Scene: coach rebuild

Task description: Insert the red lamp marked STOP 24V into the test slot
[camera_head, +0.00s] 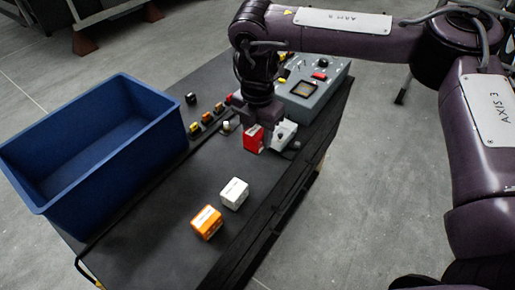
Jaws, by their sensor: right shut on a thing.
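My right gripper (268,129) comes down over the dark bench and is shut on the red lamp (252,140). The lamp is a small red block with white marking, too small to read, and the gripper partly hides it. A small light grey unit (286,133) with a dark round part is just right of the gripper. I cannot tell whether the lamp touches it. I cannot make out which opening is the test slot. My left gripper is not in view.
A white block (234,193) and an orange block (206,222) lie on the bench (165,240) in front. A large empty blue bin (160,133) stands on the left. Several small coloured knobs (207,118) line the bench behind.

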